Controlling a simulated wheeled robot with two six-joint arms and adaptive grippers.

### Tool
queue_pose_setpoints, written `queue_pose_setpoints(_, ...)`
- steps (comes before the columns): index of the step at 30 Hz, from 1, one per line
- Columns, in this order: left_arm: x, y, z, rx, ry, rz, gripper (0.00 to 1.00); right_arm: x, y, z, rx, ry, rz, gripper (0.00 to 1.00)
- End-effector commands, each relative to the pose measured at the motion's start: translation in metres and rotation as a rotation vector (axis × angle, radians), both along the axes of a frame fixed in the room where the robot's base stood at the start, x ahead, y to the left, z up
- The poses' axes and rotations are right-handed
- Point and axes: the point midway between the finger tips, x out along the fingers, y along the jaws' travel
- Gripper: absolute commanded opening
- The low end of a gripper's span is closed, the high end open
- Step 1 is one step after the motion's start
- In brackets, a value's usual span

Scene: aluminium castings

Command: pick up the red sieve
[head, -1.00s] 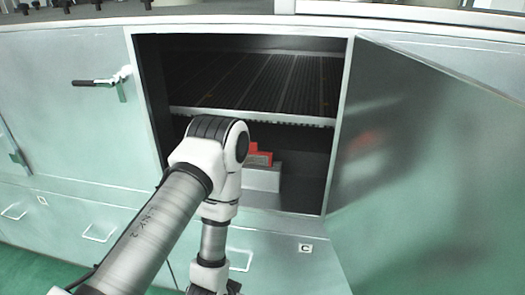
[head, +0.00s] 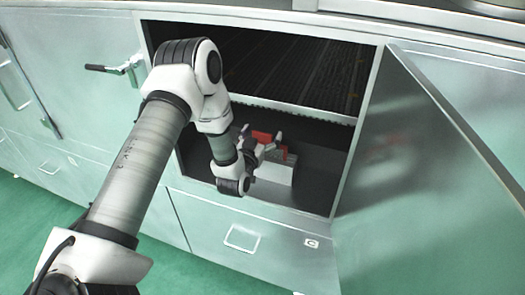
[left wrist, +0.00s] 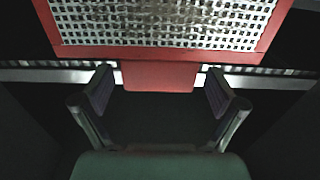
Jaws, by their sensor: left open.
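The red sieve (head: 262,137) rests on a pale block inside the open cabinet, partly hidden by my left gripper in the head view. In the left wrist view the sieve (left wrist: 160,52) shows a red frame around a metal mesh, with a red tab (left wrist: 160,76) pointing toward me. My left gripper (head: 276,145) is inside the cabinet, close to the sieve. In the left wrist view its fingers (left wrist: 160,90) are open, one on each side of the tab. I cannot see them touching it. My right gripper is not in view.
The pale block (head: 277,172) stands on the cabinet floor. A ribbed shelf (head: 300,75) with a metal front edge lies above the sieve. The cabinet door (head: 430,150) stands open at the right. The frame's side posts bound the opening.

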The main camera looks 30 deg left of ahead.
Motion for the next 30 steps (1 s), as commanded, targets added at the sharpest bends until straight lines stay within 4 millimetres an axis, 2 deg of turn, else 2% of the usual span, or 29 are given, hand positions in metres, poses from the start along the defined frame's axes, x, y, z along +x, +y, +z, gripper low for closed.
queue_pose_setpoints(4, 0.000, 0.000, -0.001, 0.000, 0.001, 0.000, 0.96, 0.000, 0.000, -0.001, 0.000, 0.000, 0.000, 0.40)
queue_pose_setpoints(5, 0.000, 0.000, -0.001, 0.000, 0.001, 0.000, 0.89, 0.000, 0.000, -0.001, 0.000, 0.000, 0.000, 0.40)
queue_pose_setpoints(6, 0.000, 0.000, -0.001, 0.000, 0.001, 0.000, 0.75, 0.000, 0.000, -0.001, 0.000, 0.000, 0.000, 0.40)
queue_pose_setpoints(11, 0.000, 0.000, -0.001, 0.000, 0.001, 0.000, 0.18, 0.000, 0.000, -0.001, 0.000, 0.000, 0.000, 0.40)
queue_pose_setpoints(12, 0.000, 0.000, -0.001, 0.000, 0.002, 0.000, 0.04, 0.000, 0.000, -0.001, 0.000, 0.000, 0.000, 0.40)
queue_pose_setpoints(13, -0.001, 0.000, -0.001, 0.001, 0.002, 0.000, 0.00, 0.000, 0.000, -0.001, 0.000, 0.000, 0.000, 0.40)
queue_pose_setpoints(23, 0.000, 0.000, 0.004, 0.000, 0.000, 0.001, 0.00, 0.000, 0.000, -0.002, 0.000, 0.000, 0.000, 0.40)
queue_pose_setpoints(26, 0.000, 0.000, 0.015, 0.000, -0.001, 0.001, 0.00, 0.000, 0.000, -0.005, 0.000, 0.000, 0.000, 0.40)
queue_pose_setpoints(30, 0.000, 0.000, 0.040, 0.000, -0.004, 0.000, 0.00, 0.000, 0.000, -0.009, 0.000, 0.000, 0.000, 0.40)
